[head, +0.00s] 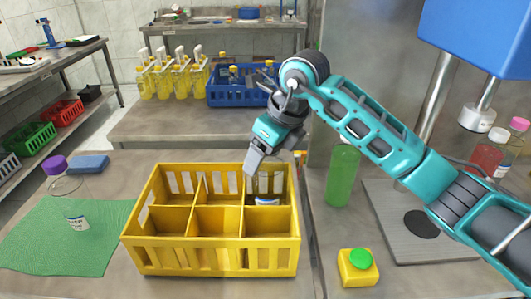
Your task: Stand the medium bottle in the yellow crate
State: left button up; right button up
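The yellow crate (212,257) stands on the near table, divided into several compartments. A clear bottle with a white and blue label (265,201) is in its back right compartment; its upper part is hidden by my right gripper and the crate walls. My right gripper (262,165) reaches in from the right and points down over that compartment, close above the bottle. I cannot tell whether its fingers hold the bottle. Another clear bottle with a purple cap (67,190) stands upright on the green mat at left. My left gripper is out of view.
A green bottle (342,175) and a yellow container with a green lid (357,267) stand right of the crate. A blue sponge (89,164) lies behind the green mat (28,245). Yellow pump bottles (163,80) and a blue crate (226,97) are farther back.

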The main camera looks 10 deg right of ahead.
jog(key=o, duration=0.4)
jog(key=shift+r, duration=0.15)
jog(key=shift+r, duration=0.2)
jog(key=v, duration=1.1)
jog(key=shift+s+d+r+p, duration=0.2)
jog(key=shift+r+p, duration=0.1)
jog(key=shift+p, duration=0.05)
jog(key=shift+f, duration=0.1)
